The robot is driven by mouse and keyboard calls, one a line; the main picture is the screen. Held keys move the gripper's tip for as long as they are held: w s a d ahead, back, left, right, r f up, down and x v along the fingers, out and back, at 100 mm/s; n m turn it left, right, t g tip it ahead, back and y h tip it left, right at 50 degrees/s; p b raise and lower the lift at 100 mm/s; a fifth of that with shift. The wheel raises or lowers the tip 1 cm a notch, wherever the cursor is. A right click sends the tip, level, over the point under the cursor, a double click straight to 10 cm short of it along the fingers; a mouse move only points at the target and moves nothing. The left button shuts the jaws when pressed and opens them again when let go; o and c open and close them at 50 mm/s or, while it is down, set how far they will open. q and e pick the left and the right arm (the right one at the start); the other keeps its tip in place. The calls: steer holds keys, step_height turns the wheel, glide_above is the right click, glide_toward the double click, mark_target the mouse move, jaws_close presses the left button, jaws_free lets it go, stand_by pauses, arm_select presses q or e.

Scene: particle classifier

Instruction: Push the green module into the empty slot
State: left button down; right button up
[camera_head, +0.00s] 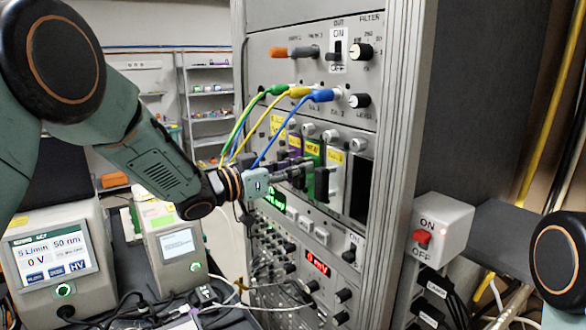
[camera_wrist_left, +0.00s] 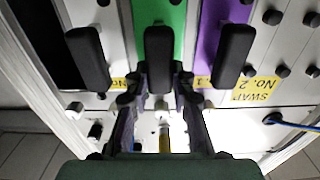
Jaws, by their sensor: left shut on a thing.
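The green module (camera_head: 313,150) sits in the rack's row of modules. In the left wrist view the green module (camera_wrist_left: 176,30) is at the top middle, with a black handle (camera_wrist_left: 158,55) on its front. My left gripper (camera_head: 298,172) reaches the row from the left. In the left wrist view my left gripper's fingers (camera_wrist_left: 158,98) are on both sides of that handle, shut on it. A dark empty slot (camera_head: 360,188) lies right of a pale module; the dark slot (camera_wrist_left: 38,45) is at the left in the wrist view. My right gripper is out of view.
A purple module (camera_wrist_left: 207,40) is beside the green one. Green, yellow and blue cables (camera_head: 262,145) hang in front of the rack above my left gripper. A white switch box (camera_head: 440,228) with a red switch stands at the right. Two instruments (camera_head: 60,255) stand at the left.

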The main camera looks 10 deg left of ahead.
arm_select(q)
steer(key=shift+w+d+r, duration=0.1)
steer(key=shift+w+r, duration=0.05)
stand_by(0.3)
steer(key=c, duration=1.1)
jaws_free()
steer(key=shift+d, duration=0.15)
steer(key=shift+o, duration=0.2)
steer(key=shift+f, duration=0.2)
steer(key=v, duration=1.2)
